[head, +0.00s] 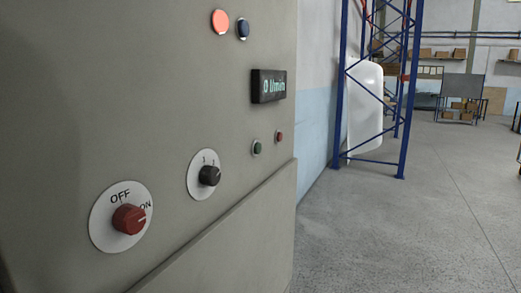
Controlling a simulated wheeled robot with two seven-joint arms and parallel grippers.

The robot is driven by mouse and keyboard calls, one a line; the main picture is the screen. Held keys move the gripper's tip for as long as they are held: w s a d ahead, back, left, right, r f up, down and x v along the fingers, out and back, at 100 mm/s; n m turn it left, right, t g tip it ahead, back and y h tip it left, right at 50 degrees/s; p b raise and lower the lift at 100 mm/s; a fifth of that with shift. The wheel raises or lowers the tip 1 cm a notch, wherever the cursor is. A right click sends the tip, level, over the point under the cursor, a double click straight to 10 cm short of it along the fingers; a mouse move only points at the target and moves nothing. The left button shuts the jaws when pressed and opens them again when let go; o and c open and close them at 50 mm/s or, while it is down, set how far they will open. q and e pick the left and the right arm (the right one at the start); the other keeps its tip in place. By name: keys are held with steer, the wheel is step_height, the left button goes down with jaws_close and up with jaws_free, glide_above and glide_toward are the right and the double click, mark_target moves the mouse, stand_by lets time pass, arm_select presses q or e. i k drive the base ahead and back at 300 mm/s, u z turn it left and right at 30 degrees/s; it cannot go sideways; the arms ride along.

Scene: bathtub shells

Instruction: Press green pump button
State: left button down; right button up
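A grey control panel (120,90) fills the left half of the head view, seen at a slant. A small round green button (257,148) sits low on its right part, below a dark display (269,86) that reads about "0 l/min". A small red button (278,136) is just right of the green one. Neither of my grippers shows in the head view, and nothing is touching the panel.
A blue rack frame (410,95) with a white shell (365,105) stands behind. The concrete floor (400,235) at right is clear.

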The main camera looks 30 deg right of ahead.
mark_target(257, 149)
steer(key=u, duration=1.6)
steer(key=k, duration=0.9)
steer(key=z, duration=1.15)
